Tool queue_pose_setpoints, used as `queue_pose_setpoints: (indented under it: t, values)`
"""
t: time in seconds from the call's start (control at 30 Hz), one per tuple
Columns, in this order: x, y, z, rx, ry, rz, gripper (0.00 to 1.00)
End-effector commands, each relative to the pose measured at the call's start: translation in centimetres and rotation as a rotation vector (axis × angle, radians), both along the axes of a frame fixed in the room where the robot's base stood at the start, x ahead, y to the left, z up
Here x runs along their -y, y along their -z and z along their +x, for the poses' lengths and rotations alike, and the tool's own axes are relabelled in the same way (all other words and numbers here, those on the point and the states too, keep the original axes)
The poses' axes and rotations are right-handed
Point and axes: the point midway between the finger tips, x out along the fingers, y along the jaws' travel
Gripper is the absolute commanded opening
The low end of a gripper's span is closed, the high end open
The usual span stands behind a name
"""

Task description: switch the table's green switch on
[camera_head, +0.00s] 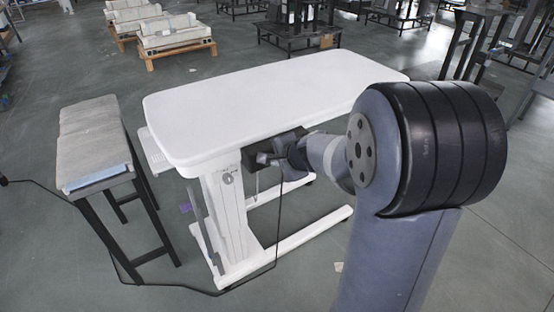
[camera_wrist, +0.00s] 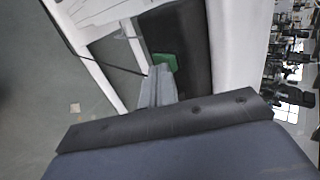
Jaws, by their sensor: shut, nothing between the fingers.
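The white table (camera_head: 270,92) stands in the middle of the head view. A dark box (camera_head: 258,156) hangs under its near edge, and my arm reaches to it. In the wrist view the green switch (camera_wrist: 164,62) sits on the dark face of this box (camera_wrist: 186,42). My gripper (camera_wrist: 160,72) is shut and empty, its grey fingers together. The fingertips appear right at the lower edge of the green switch and cover part of it. I cannot tell whether they touch it. In the head view the switch is hidden.
A grey-topped bench (camera_head: 92,140) stands left of the table. A black cable (camera_head: 278,235) hangs from the box to the floor. The table's white legs (camera_head: 228,215) stand below the box. The floor in front is mostly clear.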

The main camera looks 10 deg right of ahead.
Motion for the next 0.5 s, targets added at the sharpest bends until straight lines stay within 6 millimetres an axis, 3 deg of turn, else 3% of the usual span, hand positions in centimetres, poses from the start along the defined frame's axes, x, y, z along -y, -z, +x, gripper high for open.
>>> queue_pose_setpoints:
  t: [0.2,0.5]
  values:
    - [-0.15,-0.95,0.50,-0.046,-0.001,-0.013,0.00]
    - [-0.13,-0.40,0.49,-0.046,0.001,-0.014,0.00]
